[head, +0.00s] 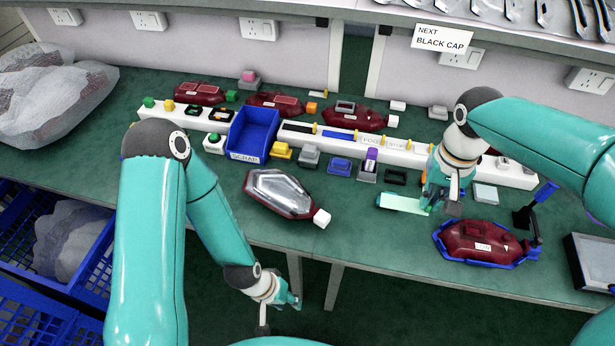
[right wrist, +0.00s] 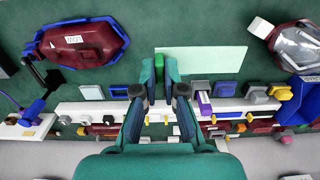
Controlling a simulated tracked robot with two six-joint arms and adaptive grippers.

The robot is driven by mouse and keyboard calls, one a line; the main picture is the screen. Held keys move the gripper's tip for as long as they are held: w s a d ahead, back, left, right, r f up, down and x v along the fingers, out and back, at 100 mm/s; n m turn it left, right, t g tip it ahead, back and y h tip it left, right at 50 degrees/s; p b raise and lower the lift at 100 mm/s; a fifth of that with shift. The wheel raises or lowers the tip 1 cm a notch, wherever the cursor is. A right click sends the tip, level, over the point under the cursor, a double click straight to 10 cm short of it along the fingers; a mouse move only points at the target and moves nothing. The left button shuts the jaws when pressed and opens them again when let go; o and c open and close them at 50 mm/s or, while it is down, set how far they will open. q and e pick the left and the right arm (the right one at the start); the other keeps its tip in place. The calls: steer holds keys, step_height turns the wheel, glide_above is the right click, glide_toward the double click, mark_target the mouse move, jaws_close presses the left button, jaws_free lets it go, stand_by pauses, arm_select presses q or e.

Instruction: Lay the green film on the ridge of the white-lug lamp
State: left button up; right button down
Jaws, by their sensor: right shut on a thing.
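The green film (head: 402,203) is a pale, flat strip. My right gripper (head: 440,200) is shut on one end of it, above the mat right of centre. In the right wrist view the film (right wrist: 205,60) sticks out to the right of the fingertips (right wrist: 160,68). A dark red lamp with a clear silvery top (head: 280,192) and a white lug (head: 322,217) lies left of the film; it also shows in the right wrist view (right wrist: 297,45). Another red lamp with a white lug (head: 358,119) lies at the back. My left gripper (head: 278,308) is open and empty before the table's front edge.
A red lamp (head: 475,240) sits in a blue cradle at right, with a blue-topped dark post (head: 540,198) beside it. A blue scrap bin (head: 252,130) and a long white rail (head: 430,158) stand behind. Several coloured blocks lie around.

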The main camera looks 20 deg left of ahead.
steer(key=d+f, duration=0.7)
steer(key=f, duration=0.5)
steer(key=shift+s+d+f+m, duration=0.3)
steer(key=shift+s, duration=0.15)
